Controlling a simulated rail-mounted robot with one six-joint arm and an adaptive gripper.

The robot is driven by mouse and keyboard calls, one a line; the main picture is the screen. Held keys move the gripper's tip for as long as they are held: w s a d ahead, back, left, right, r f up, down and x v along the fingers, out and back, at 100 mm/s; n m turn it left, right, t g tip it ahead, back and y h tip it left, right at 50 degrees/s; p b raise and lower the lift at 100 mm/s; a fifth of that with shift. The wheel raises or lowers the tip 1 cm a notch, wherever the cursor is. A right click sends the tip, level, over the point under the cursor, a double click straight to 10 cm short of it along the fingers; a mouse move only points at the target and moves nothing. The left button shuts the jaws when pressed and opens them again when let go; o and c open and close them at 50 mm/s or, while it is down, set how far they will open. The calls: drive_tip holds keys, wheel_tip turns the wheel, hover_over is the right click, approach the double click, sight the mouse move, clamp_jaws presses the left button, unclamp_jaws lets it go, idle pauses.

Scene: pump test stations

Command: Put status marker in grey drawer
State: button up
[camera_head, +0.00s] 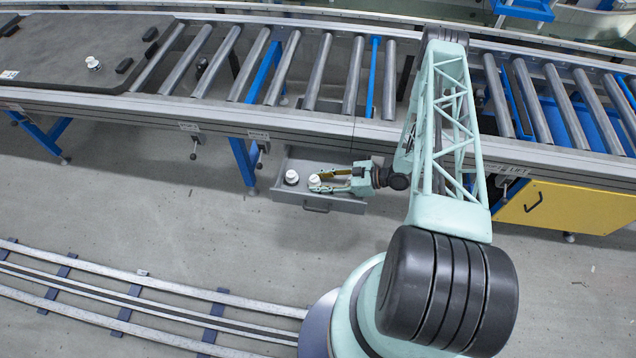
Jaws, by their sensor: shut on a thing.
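The grey drawer (343,204) is pulled open under the roller conveyor, with its handle on the front. One white-topped status marker (291,177) with a dark base is in the left part of the drawer. My gripper (318,182) reaches in from the right, over the drawer, and is shut on a second white marker (314,181). Whether this held marker touches the drawer floor cannot be told. A third similar white marker (93,64) sits on the dark plate at the upper left.
The roller conveyor (230,62) runs above the drawer, its edge close to my arm. A yellow drawer (565,207) is shut at the right. A blue leg (243,160) stands left of the grey drawer. Rails (150,305) cross the floor in front; the floor between is clear.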

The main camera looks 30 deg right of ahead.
drive_tip(key=shift+f, duration=0.15)
drive_tip(key=o, duration=0.8)
drive_tip(key=shift+o, duration=0.2)
drive_tip(key=shift+r, duration=0.25)
drive_tip(key=shift+p+v, duration=0.65)
drive_tip(key=shift+v, duration=5.3)
